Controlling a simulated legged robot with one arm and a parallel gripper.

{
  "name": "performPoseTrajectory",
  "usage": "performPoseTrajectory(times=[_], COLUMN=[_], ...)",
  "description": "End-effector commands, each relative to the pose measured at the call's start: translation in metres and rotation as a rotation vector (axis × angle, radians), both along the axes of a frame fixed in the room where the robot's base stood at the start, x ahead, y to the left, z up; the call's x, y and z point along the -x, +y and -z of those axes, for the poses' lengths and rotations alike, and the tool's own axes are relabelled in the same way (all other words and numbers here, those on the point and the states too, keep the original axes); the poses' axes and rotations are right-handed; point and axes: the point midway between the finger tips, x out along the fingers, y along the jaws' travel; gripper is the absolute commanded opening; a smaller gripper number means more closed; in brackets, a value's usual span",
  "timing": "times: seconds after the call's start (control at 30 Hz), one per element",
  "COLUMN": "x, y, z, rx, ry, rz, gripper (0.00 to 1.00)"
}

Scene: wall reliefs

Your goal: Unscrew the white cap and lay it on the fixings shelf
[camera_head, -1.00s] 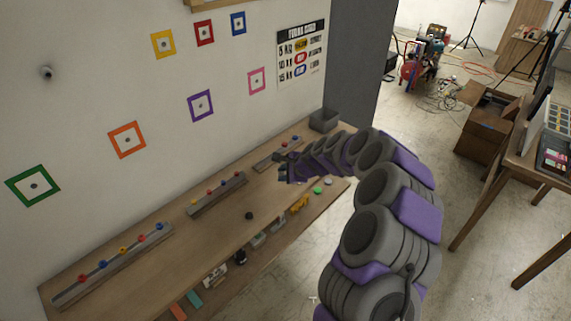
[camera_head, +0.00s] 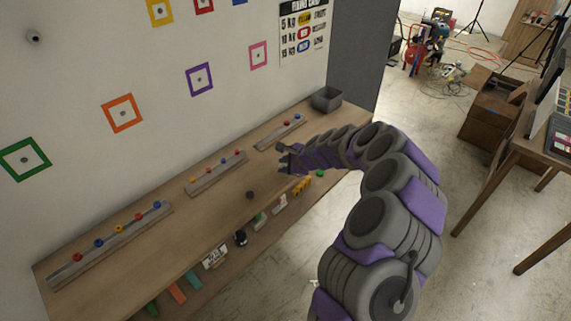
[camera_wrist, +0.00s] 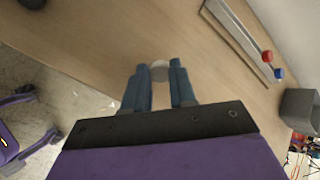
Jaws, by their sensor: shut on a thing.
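A pale, round white cap (camera_wrist: 159,70) sits between the blue fingertips of my gripper (camera_wrist: 158,76) in the wrist view. My gripper is shut on it. In the head view my gripper (camera_head: 285,157) is over the right part of the wooden shelf (camera_head: 190,220), in front of a short rail, and the cap is too small to make out there. Whether the cap is free of any thread cannot be told. No label shows which surface is the fixings shelf.
Grey rails (camera_head: 112,243) with coloured knobs line the shelf's wall side. A dark knob (camera_head: 250,195) stands mid-shelf, and a grey bin (camera_head: 326,99) at the far right end. Several small items, including a yellow one (camera_head: 302,186), line the front below. Bare wood lies between.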

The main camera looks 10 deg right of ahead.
Motion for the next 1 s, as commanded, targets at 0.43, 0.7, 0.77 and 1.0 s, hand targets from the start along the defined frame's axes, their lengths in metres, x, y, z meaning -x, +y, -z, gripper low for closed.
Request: performPoseTrajectory(times=[0.43,0.7,0.77,1.0], x=[0.0000,0.0000,0.0001,0.0008], y=[-0.0001,-0.0001,0.0000,0.0005], z=[0.0125,0.0126,0.0129,0.0145], rx=[0.002,0.002,0.002,0.001], ry=[-0.001,-0.001,0.000,0.003], rz=[-0.001,-0.001,-0.001,-0.003], gripper=[0.00,0.46,0.51,0.55])
